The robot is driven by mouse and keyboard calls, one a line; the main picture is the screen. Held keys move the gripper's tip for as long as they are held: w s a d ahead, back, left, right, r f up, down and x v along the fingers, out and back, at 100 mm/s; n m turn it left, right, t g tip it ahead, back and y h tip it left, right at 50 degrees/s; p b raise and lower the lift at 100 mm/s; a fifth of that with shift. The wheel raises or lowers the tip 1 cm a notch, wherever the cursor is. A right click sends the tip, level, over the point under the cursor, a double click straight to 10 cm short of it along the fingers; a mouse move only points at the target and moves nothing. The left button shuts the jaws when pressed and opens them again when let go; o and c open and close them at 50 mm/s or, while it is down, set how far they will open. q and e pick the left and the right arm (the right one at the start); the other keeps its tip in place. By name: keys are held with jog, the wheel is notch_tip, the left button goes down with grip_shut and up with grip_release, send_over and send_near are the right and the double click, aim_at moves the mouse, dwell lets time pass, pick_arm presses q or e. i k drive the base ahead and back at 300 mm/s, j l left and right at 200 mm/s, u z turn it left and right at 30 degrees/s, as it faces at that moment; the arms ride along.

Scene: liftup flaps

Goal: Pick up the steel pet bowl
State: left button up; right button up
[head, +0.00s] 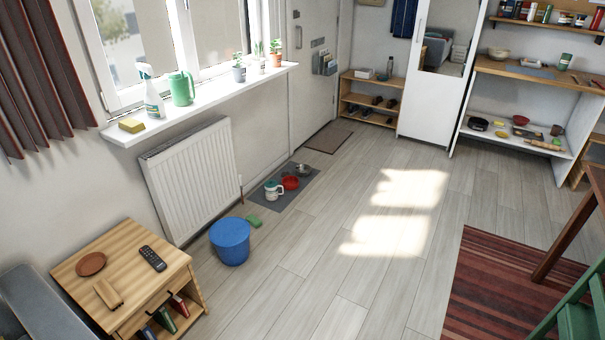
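The steel pet bowl (302,170) sits on the far part of a grey floor mat (294,196), beside the wall past the radiator. It looks small and grey, and its inside is too small to make out. A red bowl (290,183) stands on the mat just in front of it. A white and green container (273,189) stands nearer on the same mat. Neither of my grippers shows in the head view.
A wooden side table (128,262) stands at the lower left. A white radiator (192,178) lines the wall. The floor (335,235) right of the mat is clear.

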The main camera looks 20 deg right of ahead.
aim_at(302, 171)
jog(key=i+l+z, duration=0.35)
jog(key=i, duration=0.35)
jog(key=i+z, duration=0.3)
jog(key=i, duration=0.45)
jog(key=i+z, duration=0.15)
jog(key=i, duration=0.8)
jog(key=i+j+z, duration=0.15)
jog(key=i, duration=0.8)
jog(key=i+u, duration=0.25)
jog(key=i, duration=0.25)
jog(key=i+l+u, duration=0.15)
jog(key=i+u, duration=0.15)
jog(key=i, duration=0.15)
